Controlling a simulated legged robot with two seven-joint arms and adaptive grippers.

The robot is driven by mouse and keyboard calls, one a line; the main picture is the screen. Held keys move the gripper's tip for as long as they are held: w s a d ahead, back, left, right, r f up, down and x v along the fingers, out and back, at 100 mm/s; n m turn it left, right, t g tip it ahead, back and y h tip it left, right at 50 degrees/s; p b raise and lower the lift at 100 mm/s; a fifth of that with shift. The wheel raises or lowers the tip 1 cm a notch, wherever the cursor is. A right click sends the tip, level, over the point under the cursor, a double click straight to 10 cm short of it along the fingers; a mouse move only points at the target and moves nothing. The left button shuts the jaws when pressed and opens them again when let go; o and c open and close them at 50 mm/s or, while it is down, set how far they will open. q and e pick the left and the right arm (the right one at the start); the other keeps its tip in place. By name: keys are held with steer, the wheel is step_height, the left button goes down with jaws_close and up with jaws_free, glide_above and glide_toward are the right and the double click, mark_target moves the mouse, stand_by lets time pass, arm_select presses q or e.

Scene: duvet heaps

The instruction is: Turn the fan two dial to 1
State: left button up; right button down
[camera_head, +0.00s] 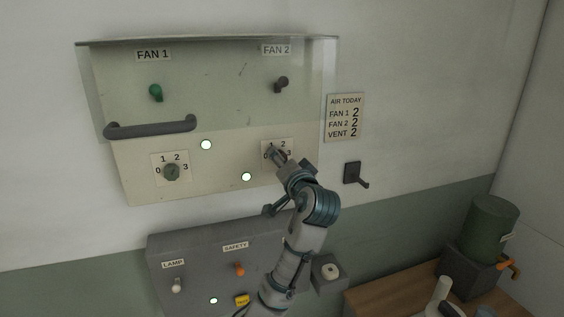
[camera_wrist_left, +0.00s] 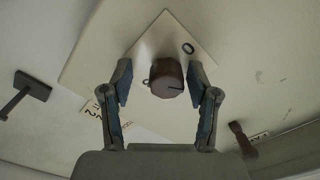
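The FAN 2 dial sits on a pale plate (camera_head: 285,146) low on the right of the wall panel (camera_head: 220,165), mostly hidden behind my left gripper (camera_head: 277,156). The left wrist view shows the brown round dial (camera_wrist_left: 167,78) on its plate (camera_wrist_left: 160,35), with a 0 beside it. A dark line marks its face; which number it indicates I cannot tell. My left gripper (camera_wrist_left: 159,82) is open, one finger on each side of the dial, with visible gaps. The FAN 2 label (camera_head: 276,49) is above a dark toggle (camera_head: 281,84). My right gripper is not in view.
A clear cover with a grey handle (camera_head: 150,128) spans the upper panel. The FAN 1 dial (camera_head: 171,172) is at left. A notice (camera_head: 345,117) reads FAN 1 2, FAN 2 2, VENT 2. A wall lever (camera_head: 355,174) and the lower grey LAMP and SAFETY box (camera_head: 190,248) are near my arm.

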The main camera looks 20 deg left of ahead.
arm_select(q)
steer(key=shift+r, duration=0.1)
steer(key=v, duration=1.2)
steer(key=shift+d, duration=0.15)
steer(key=shift+w, duration=0.15)
